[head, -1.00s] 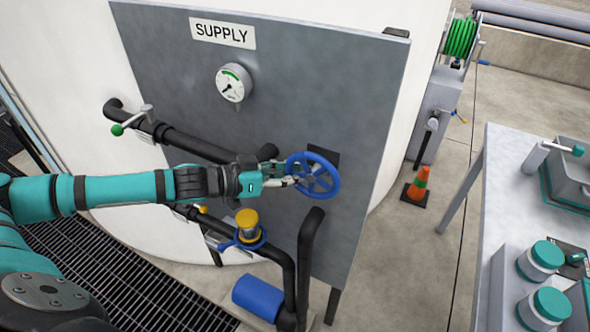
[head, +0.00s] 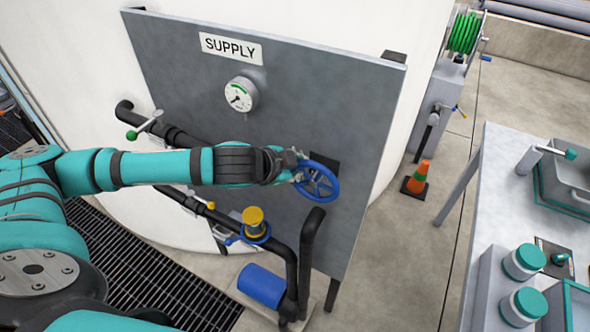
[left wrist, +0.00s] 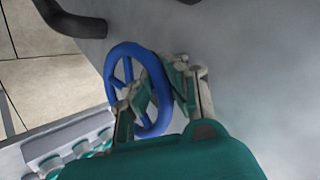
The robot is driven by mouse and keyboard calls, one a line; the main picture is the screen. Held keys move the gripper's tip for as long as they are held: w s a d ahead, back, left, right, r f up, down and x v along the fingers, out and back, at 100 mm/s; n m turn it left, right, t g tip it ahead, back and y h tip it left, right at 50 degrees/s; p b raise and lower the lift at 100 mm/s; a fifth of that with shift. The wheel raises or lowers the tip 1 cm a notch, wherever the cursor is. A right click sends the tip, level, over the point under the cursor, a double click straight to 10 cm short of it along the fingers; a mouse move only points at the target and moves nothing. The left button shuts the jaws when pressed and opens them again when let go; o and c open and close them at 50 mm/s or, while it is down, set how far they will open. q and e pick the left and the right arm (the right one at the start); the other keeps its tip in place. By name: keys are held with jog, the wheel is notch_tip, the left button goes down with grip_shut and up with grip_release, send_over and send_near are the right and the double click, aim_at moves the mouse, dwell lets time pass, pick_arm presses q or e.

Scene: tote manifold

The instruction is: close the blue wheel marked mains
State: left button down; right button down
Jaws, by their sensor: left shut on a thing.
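My left gripper (head: 299,170) is at the left side of the wheel. In the left wrist view its fingers (left wrist: 158,92) are on both sides of the rim, shut on it. The mark on the wheel cannot be read. My right gripper is not in view.
A gauge (head: 240,95) sits under the SUPPLY sign (head: 231,48). A green-tipped lever (head: 143,127) is on the upper pipe. A yellow-capped valve (head: 254,222) and a blue cylinder (head: 262,286) are below. A cone (head: 416,178) and a table (head: 500,165) stand right.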

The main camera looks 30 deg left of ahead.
aim_at(312, 166)
pick_arm(q)
jog(key=d+r+m+y+b, duration=0.1)
jog(key=m+y+b, duration=0.1)
jog(key=y, duration=0.1)
jog(key=shift+d+r, duration=0.35)
jog(key=shift+d, duration=0.05)
jog(key=shift+d+r+m+t+y+b, duration=0.2)
jog(key=shift+d+m+y+b, duration=0.3)
jog(key=shift+y, duration=0.4)
jog(key=shift+d+r+m+t+y+b, duration=0.1)
jog(key=shift+d+r+m+y+b, duration=0.15)
jog(key=shift+m+y, duration=0.5)
jog(key=shift+d+y, duration=0.1)
jog(key=shift+y, duration=0.25)
jog(key=c, duration=1.3)
grip_release()
jog(key=shift+s+f, duration=0.1)
jog(key=shift+s, duration=0.1)
